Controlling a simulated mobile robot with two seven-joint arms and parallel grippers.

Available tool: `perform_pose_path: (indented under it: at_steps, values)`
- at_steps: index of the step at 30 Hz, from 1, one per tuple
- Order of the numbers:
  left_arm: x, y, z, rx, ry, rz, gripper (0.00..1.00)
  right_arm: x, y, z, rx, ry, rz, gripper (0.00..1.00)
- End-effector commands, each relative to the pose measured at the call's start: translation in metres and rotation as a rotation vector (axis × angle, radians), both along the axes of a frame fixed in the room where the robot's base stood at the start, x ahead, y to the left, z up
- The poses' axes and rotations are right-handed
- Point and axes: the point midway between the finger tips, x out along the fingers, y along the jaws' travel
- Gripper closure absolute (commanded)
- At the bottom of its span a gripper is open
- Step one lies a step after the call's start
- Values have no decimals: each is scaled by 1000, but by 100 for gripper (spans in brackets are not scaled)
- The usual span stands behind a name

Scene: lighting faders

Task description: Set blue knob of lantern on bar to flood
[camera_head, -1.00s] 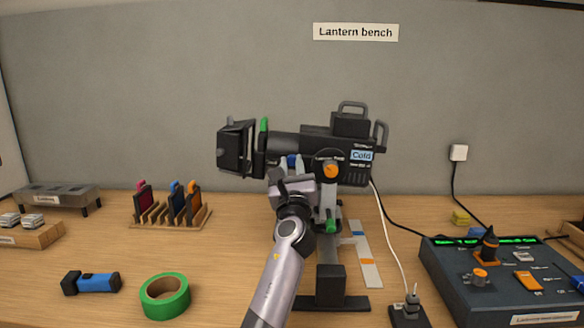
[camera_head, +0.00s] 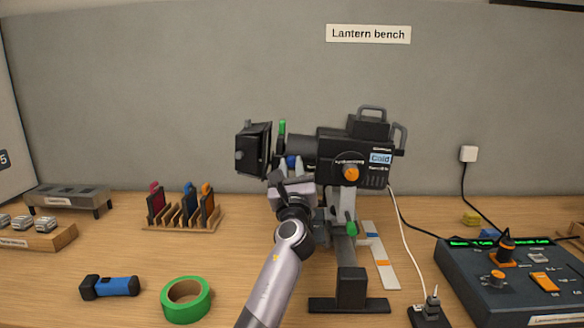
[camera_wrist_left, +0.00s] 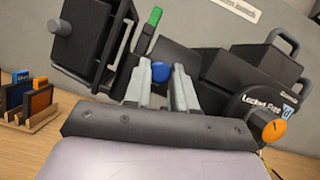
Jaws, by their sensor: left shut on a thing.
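The black lantern (camera_head: 345,147) is mounted on a bar above the bench, its barn-door hood pointing left. Its small blue knob (camera_head: 291,162) sits under the barrel, between the hood and the body, and shows in the left wrist view (camera_wrist_left: 161,71). My left gripper (camera_head: 291,172) is below the barrel, shut on the blue knob; in the wrist view its fingertips (camera_wrist_left: 160,77) lie either side of it. A green knob (camera_head: 282,128) stands on top of the barrel, and an orange knob (camera_head: 351,173) is on the body side. The scale lettering is unreadable. My right gripper is out of view.
A control desk (camera_head: 510,285) stands at the right, with cables and a plug block (camera_head: 430,312) nearby. Green tape (camera_head: 186,300), a blue torch (camera_head: 110,287) and a rack of coloured frames (camera_head: 183,213) lie left. Free bench shows between them.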

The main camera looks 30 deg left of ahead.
Motion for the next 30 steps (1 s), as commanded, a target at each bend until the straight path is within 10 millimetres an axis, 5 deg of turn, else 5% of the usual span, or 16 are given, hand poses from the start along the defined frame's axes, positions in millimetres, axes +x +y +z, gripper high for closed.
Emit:
perform_pose_path:
  at_steps: [13,14,16,30]
  values:
    - [-1,3,0,-2,0,7,100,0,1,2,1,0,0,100]
    - [-1,3,0,-2,-1,8,72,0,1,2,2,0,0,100]
    - [-1,3,0,-2,-1,8,49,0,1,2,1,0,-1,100]
    - [-10,-6,-5,-1,1,2,49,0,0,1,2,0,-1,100]
